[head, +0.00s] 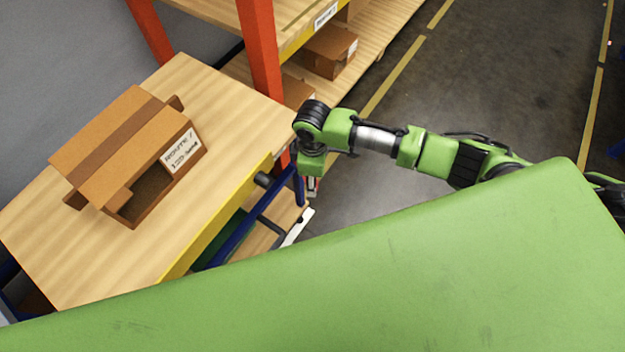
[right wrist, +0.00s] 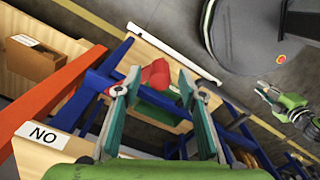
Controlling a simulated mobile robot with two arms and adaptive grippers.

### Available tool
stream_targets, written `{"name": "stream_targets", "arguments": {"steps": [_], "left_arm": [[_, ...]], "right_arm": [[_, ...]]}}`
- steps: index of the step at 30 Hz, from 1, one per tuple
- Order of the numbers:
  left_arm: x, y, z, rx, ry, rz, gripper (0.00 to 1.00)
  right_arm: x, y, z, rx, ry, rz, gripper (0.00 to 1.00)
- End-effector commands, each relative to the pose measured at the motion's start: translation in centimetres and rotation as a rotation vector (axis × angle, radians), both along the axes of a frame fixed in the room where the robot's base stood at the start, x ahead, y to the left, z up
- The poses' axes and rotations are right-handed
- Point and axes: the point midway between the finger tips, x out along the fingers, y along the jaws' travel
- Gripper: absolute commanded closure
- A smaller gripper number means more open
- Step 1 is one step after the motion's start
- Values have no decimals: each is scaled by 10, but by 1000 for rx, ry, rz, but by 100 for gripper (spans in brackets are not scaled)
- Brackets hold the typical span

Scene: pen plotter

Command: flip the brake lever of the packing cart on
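In the right wrist view, a red lever-like part (right wrist: 155,74) shows at the blue frame and looks like the brake lever. My right gripper (right wrist: 159,84) is open there, its two fingers on either side of the red part in the picture. I cannot tell whether they touch it. In the head view, my right wrist hides most of the gripper beside the cart's end. A green gripper, probably my left (right wrist: 270,92), is small at the right wrist view's right edge.
An open cardboard box (head: 125,150) stands on the cart top. An orange-red post (head: 262,60) and shelf with boxes (head: 330,50) stand behind. A white bar (head: 297,228) shows low at the cart's end. Grey floor (head: 480,80) to the right is clear.

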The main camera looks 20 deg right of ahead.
Motion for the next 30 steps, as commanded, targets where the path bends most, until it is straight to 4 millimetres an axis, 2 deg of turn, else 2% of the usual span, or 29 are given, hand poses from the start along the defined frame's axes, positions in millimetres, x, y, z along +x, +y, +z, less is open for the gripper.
{"name": "stream_targets", "arguments": {"steps": [6, 14, 18, 26, 30], "left_arm": [[0, 0, 0, 0, 0, 0, 78], [0, 0, 0, 0, 0, 1, 78], [0, 0, 0, 0, 0, 1, 78], [0, 0, 1, 0, 0, 1, 78], [0, 0, 8, 0, 0, 1, 78]], "right_arm": [[0, 1, -14, 1, 0, 0, 63], [0, 0, -15, 1, 0, 0, 63], [0, 0, -15, 1, 0, 0, 99], [0, -2, -14, 0, 0, 3, 100], [-3, -12, -12, -1, 0, 18, 100]]}}
